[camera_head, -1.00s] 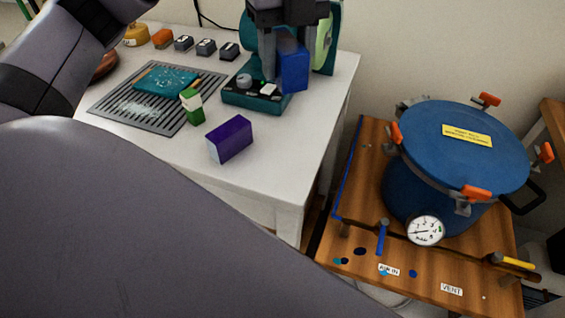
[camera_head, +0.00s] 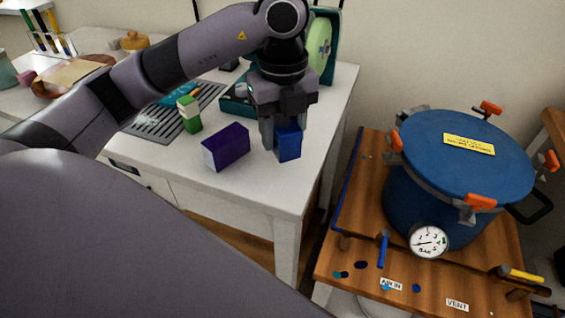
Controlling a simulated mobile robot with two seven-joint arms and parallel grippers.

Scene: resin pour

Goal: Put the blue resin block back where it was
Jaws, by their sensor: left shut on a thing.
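The blue resin block (camera_head: 288,144) is upright between the fingers of my left gripper (camera_head: 283,128), which is shut on it. The gripper points down over the right part of the white table (camera_head: 262,190), to the right of a purple block (camera_head: 226,148). I cannot tell whether the blue block's bottom touches the table. A green and white block (camera_head: 190,113) stands to the left of the purple one. My right gripper is not in view.
A grey slotted rack (camera_head: 160,124) lies behind my left arm. A teal device (camera_head: 238,103) is partly hidden behind the gripper. A blue pressure pot (camera_head: 450,170) with orange clamps stands on a wooden stand at right. The table's front right corner is bare.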

